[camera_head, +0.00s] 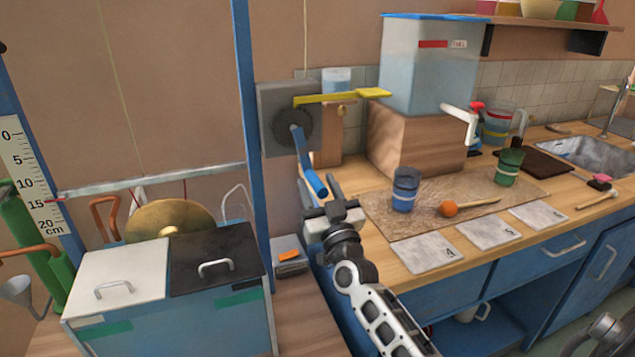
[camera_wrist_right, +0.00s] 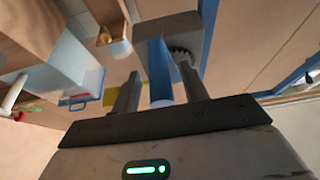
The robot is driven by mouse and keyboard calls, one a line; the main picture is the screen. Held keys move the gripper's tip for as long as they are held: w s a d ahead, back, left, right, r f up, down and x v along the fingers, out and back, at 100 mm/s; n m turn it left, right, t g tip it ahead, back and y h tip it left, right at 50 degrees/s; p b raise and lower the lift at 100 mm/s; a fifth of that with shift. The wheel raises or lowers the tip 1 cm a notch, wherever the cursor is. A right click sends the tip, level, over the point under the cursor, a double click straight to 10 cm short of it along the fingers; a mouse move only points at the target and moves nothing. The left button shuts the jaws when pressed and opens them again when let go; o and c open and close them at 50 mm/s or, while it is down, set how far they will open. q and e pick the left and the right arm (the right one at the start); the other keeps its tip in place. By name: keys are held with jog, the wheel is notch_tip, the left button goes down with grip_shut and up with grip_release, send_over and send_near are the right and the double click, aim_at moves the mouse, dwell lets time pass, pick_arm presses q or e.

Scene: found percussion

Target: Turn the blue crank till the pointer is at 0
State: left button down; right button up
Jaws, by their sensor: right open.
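The blue crank (camera_head: 315,182) has a cylindrical handle at the end of a blue arm, on a grey gear box (camera_head: 270,105) fixed to the wall. The scale (camera_head: 30,170) at the far left runs from 0 at the top to 20 cm at the bottom. The red pointer (camera_head: 61,200), at the left end of a pale crossbar, is close to the 15 mark. My right gripper (camera_head: 336,190) is open just beside the crank handle. In the right wrist view, the blue handle (camera_wrist_right: 160,75) shows between its two open fingers (camera_wrist_right: 161,93).
A yellow lever (camera_head: 345,96) sticks out above the crank. A wooden block (camera_head: 410,140) with a clear tank (camera_head: 430,65) stands right of it. A blue cup (camera_head: 405,190) and an orange-headed beater (camera_head: 449,209) are on the counter. A brass gong (camera_head: 170,217) hangs behind the lidded bins.

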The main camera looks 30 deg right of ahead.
jog(key=shift+w+d+r, duration=0.1)
jog(key=shift+w+r, duration=0.05)
jog(key=shift+w, duration=0.25)
jog(key=shift+c, duration=0.3)
grip_shut()
jog(key=shift+d+n, duration=0.1)
jog(key=shift+n, duration=0.3)
